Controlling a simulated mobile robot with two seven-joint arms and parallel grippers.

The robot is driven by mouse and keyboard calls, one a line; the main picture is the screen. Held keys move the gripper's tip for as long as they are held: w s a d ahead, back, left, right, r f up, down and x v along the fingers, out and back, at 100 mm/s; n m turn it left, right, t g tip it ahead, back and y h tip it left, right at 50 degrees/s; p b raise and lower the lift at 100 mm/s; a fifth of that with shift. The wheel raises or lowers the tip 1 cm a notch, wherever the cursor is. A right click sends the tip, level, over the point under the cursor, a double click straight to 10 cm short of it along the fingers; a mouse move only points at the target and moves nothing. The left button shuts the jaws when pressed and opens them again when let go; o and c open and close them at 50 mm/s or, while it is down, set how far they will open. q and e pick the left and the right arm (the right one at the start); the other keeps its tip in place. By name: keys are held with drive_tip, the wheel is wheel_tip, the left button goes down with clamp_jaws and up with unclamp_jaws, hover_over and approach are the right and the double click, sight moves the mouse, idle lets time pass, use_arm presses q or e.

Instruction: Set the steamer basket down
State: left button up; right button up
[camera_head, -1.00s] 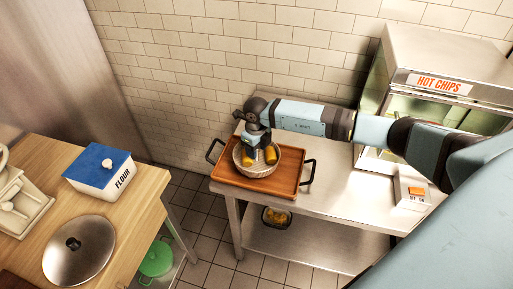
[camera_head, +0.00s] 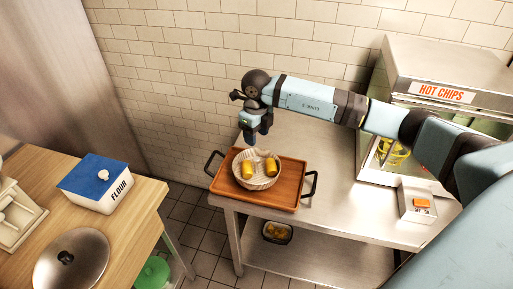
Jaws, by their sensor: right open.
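The steamer basket (camera_head: 257,184) is a round, pale woven bowl with two yellow rolls (camera_head: 248,169) in it. It sits upright on the brown wooden tray (camera_head: 283,197), which has black handles and lies on the left end of the steel table (camera_head: 345,215). My right gripper (camera_head: 252,138) is above the basket's far side, pointing down, open and apart from it. The finger gap is small and partly hidden at this angle. My left gripper is not in view.
A hot chips cabinet (camera_head: 440,96) and a small switch box (camera_head: 417,204) stand on the table at the right. At left, a wooden counter (camera_head: 110,225) holds a flour box (camera_head: 98,186) and a metal lid (camera_head: 70,262). A dark pan (camera_head: 277,232) sits on the lower shelf.

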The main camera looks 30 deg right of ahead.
drive_tip(key=s+a+f+m+t+y, duration=0.1)
drive_tip(key=s+a+m+y, duration=0.1)
drive_tip(key=s+a+y, duration=0.5)
drive_tip(key=s+a+m+t+y, duration=0.1)
drive_tip(key=a+m+t+y, duration=0.3)
drive_tip(key=a, duration=0.7)
drive_tip(key=s+a+f+m+g+y, duration=0.1)
drive_tip(key=s+a+y, duration=0.4)
drive_tip(key=a+y, duration=0.3)
drive_tip(key=s+d+f+m+t+h, duration=0.3)
drive_tip(key=s+d+f+m+h, duration=0.2)
drive_tip(key=m, duration=0.9)
drive_tip(key=s+d+f+m+t+h, duration=0.3)
drive_tip(key=s+d+f+m+h, duration=0.2)
drive_tip(key=s+f+m+h, duration=0.5)
wheel_tip(320, 180, down, 4)
drive_tip(key=m+h, duration=0.1)
drive_tip(key=m, duration=0.4)
drive_tip(key=shift+f+m+t, duration=0.2)
drive_tip(key=shift+m+t, duration=0.1)
drive_tip(key=shift+t, duration=0.1)
drive_tip(key=shift+r, duration=0.2)
